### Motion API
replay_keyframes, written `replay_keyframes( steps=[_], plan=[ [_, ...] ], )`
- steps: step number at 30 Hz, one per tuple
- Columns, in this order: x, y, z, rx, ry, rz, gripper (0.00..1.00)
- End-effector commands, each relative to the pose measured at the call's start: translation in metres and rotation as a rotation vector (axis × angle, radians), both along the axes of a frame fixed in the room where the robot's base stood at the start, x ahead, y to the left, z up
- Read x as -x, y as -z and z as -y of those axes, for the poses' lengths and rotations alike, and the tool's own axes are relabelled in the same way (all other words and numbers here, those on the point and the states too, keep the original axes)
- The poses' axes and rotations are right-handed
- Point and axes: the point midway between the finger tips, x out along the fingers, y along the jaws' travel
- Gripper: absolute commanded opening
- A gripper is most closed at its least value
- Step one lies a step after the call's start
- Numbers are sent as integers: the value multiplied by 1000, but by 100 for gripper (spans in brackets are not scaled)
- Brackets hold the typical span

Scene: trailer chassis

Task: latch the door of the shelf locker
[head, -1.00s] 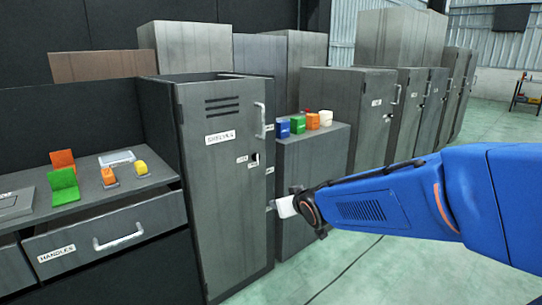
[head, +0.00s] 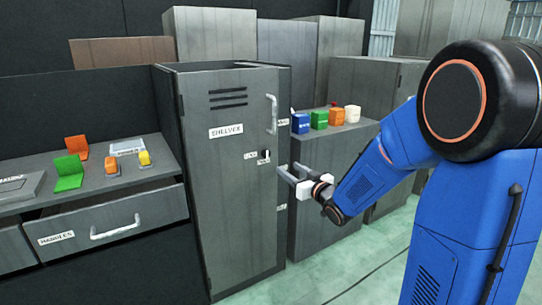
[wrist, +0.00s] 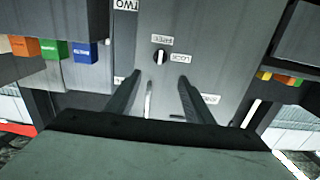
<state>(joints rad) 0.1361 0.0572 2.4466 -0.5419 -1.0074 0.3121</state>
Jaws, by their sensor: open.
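The grey shelf locker (head: 225,190) stands left of my gripper, and its door looks closed against the frame. In the wrist view, which is upside down, the knob (wrist: 160,57) shows just beyond and between my fingertips. The handle (wrist: 148,100) shows as a thin upright bar between the fingers. My gripper (head: 290,172) is open and empty, pointing at the door near the knob, seemingly apart from it. In the wrist view its fingers (wrist: 159,80) straddle the knob's line.
A low cabinet (head: 322,195) carrying blue, green, orange and white blocks stands right of the locker, behind my gripper. A counter (head: 95,195) with coloured items and a partly open drawer (head: 110,224) is at left. Green floor (head: 340,275) is free in front.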

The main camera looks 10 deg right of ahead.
Motion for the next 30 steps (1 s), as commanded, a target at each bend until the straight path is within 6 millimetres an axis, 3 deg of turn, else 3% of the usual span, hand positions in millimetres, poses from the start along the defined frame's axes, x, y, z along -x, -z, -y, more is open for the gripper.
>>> replay_keyframes(
  steps=[21, 30],
  plan=[
    [-118, 1, -39, 1, 0, -3, 47],
    [-146, 1, -48, 1, 1, -2, 47]
  ],
)
